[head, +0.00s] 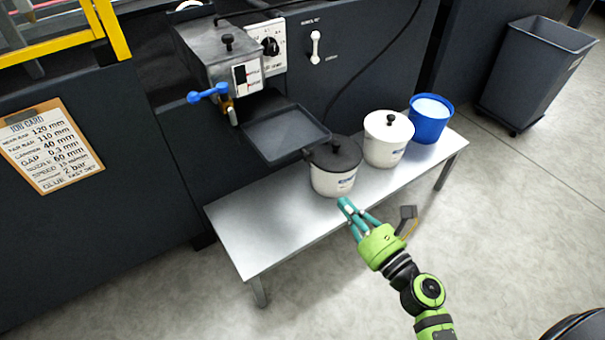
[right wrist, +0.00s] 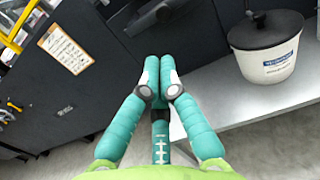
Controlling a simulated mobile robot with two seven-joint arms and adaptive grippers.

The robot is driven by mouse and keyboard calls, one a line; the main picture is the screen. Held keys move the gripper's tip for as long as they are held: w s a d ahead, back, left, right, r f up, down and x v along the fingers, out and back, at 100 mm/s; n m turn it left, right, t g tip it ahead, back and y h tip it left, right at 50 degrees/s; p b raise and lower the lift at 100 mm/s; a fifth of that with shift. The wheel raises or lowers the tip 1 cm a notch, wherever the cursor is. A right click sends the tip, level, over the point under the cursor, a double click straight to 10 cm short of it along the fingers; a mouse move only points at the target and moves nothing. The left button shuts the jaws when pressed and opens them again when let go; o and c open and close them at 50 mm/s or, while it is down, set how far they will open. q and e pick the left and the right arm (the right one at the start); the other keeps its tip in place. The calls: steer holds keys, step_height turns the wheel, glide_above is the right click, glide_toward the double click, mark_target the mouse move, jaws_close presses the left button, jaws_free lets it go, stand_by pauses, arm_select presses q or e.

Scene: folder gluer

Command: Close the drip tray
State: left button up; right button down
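The drip tray (head: 285,132) is a shallow dark grey tray sticking out below the metal glue unit (head: 218,55), above the bench. Its front right corner is close to the black-lidded pot; I cannot tell if they touch. My right gripper (head: 345,204), with teal fingers and a green body, is in front of the bench's front edge, below and right of the tray and apart from it. In the right wrist view its fingertips (right wrist: 158,72) are together with nothing visible between them. My left gripper is not in view.
On the metal bench (head: 245,225) stand a white pot with a black lid (head: 333,180), a white-lidded pot (head: 388,140) and a blue bucket (head: 430,118). A blue-handled valve (head: 208,93) is left of the tray. A grey bin (head: 535,70) stands far right.

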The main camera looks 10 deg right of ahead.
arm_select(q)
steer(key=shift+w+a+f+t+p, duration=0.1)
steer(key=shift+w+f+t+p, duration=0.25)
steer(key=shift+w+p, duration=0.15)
arm_select(e)
glide_toward(282, 136)
steer(key=s, duration=0.1)
steer(key=s+d, duration=0.1)
steer(key=s+r, duration=0.1)
steer(key=s, duration=0.1)
steer(key=shift+d, duration=0.3)
steer(key=shift+w, duration=0.25)
steer(key=x, duration=0.2)
steer(key=b+x, duration=0.1)
steer(key=x, duration=0.5)
steer(key=shift+a+f+b, duration=0.1)
steer(key=shift+f+b, duration=0.3)
steer(key=shift+f, duration=0.05)
steer(key=b+x, duration=0.2)
steer(key=x, duration=0.3)
steer(key=shift+w+f, duration=0.1)
steer(key=shift+w+a, duration=0.15)
steer(key=shift+w, duration=0.05)
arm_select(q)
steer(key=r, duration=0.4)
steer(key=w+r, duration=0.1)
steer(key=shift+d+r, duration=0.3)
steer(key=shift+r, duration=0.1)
arm_select(e)
steer(key=shift+r, duration=0.3)
